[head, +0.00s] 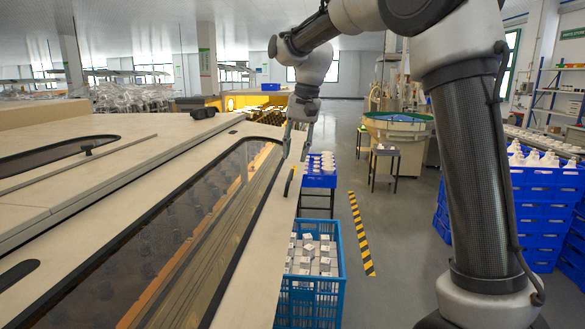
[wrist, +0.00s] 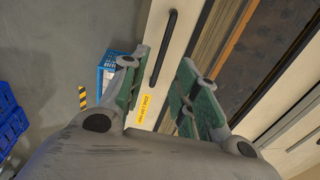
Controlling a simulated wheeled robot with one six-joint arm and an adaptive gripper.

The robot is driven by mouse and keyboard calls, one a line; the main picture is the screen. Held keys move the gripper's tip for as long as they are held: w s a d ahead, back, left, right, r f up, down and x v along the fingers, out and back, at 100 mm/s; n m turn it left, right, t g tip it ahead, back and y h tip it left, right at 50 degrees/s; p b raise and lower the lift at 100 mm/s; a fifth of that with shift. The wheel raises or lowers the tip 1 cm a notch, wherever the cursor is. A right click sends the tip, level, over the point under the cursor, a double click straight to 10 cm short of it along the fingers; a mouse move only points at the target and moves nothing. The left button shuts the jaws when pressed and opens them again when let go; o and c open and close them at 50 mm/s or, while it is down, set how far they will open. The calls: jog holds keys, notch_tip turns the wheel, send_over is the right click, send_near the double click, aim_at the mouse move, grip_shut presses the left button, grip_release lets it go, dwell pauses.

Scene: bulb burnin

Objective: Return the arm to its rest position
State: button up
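My gripper (head: 296,142) hangs from my arm over the right edge of the long pale machine (head: 262,127). In the wrist view its two green-padded fingers (wrist: 163,95) are spread apart with nothing between the pads. A black bar handle (head: 289,181) is on the machine's edge, nearer the head camera than the fingers. In the wrist view the handle (wrist: 163,48) shows beyond the fingers, apart from them. My arm is stretched forward, away from the column.
A blue crate of boxes (head: 316,284) stands beside the machine. A blue tray of white items (head: 320,178) sits on a stand beyond it. Stacked blue crates (head: 540,200) are at right. The grey floor by the striped strip (head: 362,236) is clear.

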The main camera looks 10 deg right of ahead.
jog(key=shift+d+r, duration=0.15)
jog(key=shift+r, duration=0.6)
jog(key=s+d+f+n+t, duration=0.1)
jog(key=s+d, duration=0.4)
jog(key=s, duration=0.5)
jog(key=s+d+f+n+t+h, duration=0.1)
jog(key=s+d+f, duration=0.2)
jog(key=s, duration=0.8)
jog(key=s+d+f+n+t, duration=0.1)
jog(key=s+d+f+n, duration=0.1)
jog(key=s+d, duration=0.6)
jog(key=s+f, duration=0.1)
jog(key=s, duration=0.2)
jog(key=shift+t+h, duration=0.3)
jog(key=shift+h, duration=0.1)
